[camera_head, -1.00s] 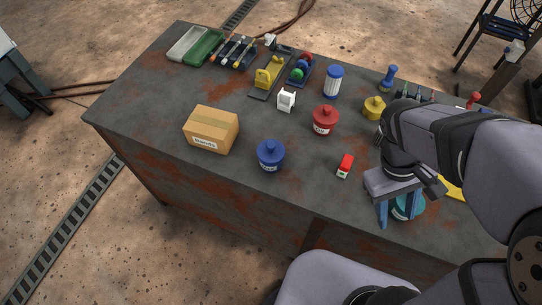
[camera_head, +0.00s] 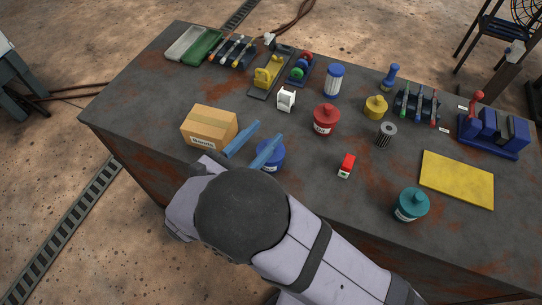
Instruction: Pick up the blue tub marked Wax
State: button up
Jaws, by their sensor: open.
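The blue tub (camera_head: 277,157) stands on the table near its front edge, right of the cardboard box. My gripper (camera_head: 268,131) is open and empty, with its two blue fingers pointing to the back right over the tub's area. The right finger crosses in front of the tub and hides its lid and left part. The label on the tub is hardly visible now, and I cannot read it. I cannot tell how high the fingers are above the tub.
The cardboard box (camera_head: 209,127) is close to the left finger. A red tub (camera_head: 326,120), a small red-and-white block (camera_head: 346,166) and a white holder (camera_head: 286,99) stand nearby. A teal tub (camera_head: 411,205) and yellow mat (camera_head: 457,180) lie to the right. The table (camera_head: 310,205) is bare at front centre.

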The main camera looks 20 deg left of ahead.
notch_tip(320, 180, down, 6)
jog(key=shift+a+f, duration=0.15)
jog(key=shift+f, duration=0.05)
jog(key=shift+d+p+x, duration=0.15)
jog(key=shift+p+x, duration=0.7)
jog(key=shift+x, duration=0.75)
jog(key=shift+d+p+x, duration=0.15)
jog(key=shift+p+x, duration=0.65)
jog(key=shift+x, duration=0.85)
jog(key=shift+w+f, duration=0.15)
jog(key=shift+w, duration=0.2)
grip_shut()
